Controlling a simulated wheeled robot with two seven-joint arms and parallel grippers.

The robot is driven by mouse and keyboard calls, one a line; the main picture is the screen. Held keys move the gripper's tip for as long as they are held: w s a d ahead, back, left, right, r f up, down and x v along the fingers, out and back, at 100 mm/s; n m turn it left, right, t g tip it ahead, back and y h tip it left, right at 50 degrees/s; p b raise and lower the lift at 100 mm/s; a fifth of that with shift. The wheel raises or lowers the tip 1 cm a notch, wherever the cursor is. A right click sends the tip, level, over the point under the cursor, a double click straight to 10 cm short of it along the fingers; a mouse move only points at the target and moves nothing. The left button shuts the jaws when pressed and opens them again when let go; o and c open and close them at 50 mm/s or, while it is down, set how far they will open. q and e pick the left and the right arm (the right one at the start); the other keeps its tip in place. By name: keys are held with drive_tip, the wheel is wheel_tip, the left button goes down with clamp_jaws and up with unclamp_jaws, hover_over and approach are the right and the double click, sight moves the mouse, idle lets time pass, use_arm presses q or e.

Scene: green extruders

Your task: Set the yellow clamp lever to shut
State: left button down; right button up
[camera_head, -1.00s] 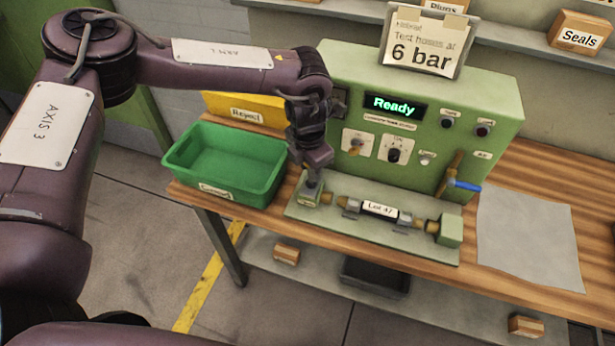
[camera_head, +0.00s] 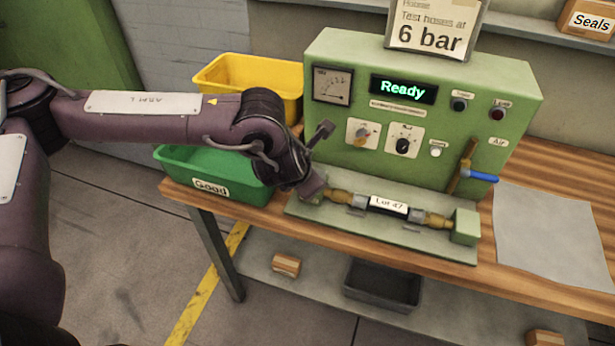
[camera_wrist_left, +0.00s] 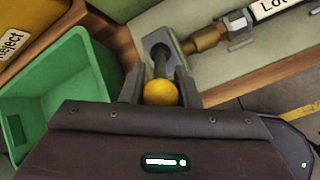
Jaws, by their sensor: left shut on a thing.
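The yellow clamp lever shows in the left wrist view as a yellow ball knob (camera_wrist_left: 160,93) on a dark stem, at the left end of the hose fixture. My left gripper (camera_wrist_left: 159,72) has a finger on each side of it and is shut on it. In the head view my left gripper (camera_head: 314,188) is tilted at the fixture's left end and hides the lever. The hose with the "Lot 47" label (camera_head: 388,205) lies in the fixture (camera_head: 420,238). My right gripper is not in view.
The green tester (camera_head: 330,120) stands behind the fixture with its display reading "Ready". A green "Good" bin (camera_head: 210,187) and a yellow "Reject" bin (camera_head: 250,68) stand at left. A blue-handled air valve (camera_head: 480,176) and a grey sheet (camera_head: 545,230) are at right.

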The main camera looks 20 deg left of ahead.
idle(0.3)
use_arm(q)
drive_tip(key=c, duration=1.1)
unclamp_jaws()
drive_tip(key=v, duration=0.7)
drive_tip(key=shift+s+a+r, duration=0.1)
drive_tip(key=shift+s+r, duration=0.15)
drive_tip(key=shift+r, duration=0.05)
